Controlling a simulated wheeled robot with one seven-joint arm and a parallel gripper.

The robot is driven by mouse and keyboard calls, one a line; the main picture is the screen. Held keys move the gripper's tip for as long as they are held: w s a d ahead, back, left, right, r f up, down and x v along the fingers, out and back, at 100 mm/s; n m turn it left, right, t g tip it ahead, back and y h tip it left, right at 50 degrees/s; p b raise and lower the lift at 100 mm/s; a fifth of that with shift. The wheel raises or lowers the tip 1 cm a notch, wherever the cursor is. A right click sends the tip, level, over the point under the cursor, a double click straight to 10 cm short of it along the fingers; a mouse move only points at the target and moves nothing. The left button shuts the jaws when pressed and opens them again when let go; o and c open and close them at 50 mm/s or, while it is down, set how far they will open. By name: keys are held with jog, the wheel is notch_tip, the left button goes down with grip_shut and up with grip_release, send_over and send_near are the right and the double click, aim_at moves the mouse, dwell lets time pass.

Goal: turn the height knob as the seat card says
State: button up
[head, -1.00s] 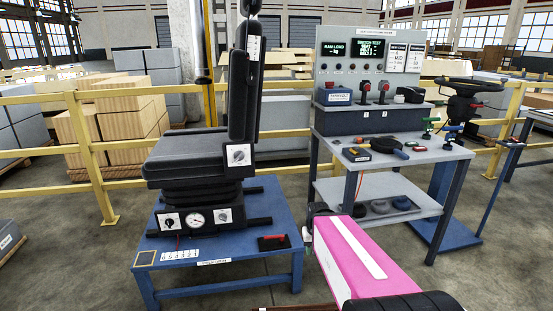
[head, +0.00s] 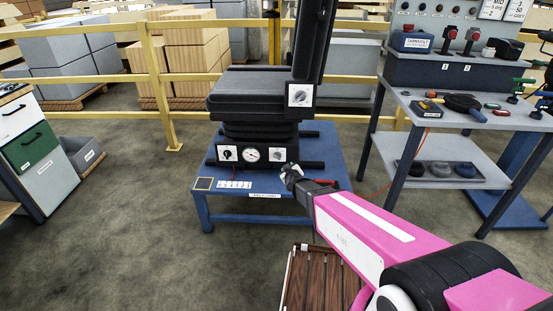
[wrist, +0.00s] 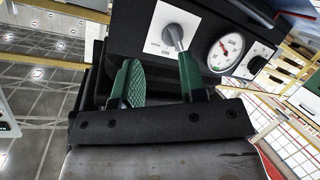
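The black seat (head: 250,93) stands on a blue stand. Its base front bears a left knob (head: 228,153), a round gauge (head: 250,155) and a right knob (head: 278,155). Another knob (head: 299,96) is on the seat's side. Labels are too small to tell which is the height knob. My gripper (head: 290,172) is just right of and below the right knob. In the wrist view its green fingers (wrist: 158,66) are apart and empty, facing a grey knob (wrist: 174,36) beside the gauge (wrist: 225,52); contact cannot be told. Two cards (head: 494,9) at top right are partly cut off; "MID" and "2" show on one.
A grey workbench (head: 455,122) with tools stands right. A yellow rail (head: 160,85) runs behind. A drawer cabinet (head: 50,180) is at left. A brown slatted surface (head: 325,285) lies below my arm. Floor at left front is free.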

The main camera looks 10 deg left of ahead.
aim_at(276, 157)
jog(key=a+f+t+h, duration=0.1)
jog(key=a+t+h, duration=0.1)
jog(key=a+t, duration=0.3)
jog(key=shift+n+g, duration=0.4)
jog(key=w+a, duration=0.1)
jog(key=w, duration=0.2)
jog(key=w+a, duration=0.1)
jog(key=w, duration=0.5)
jog(key=shift+w+a+f, duration=0.15)
jog(key=shift+w+a, duration=0.2)
jog(key=shift+a, duration=0.05)
grip_shut()
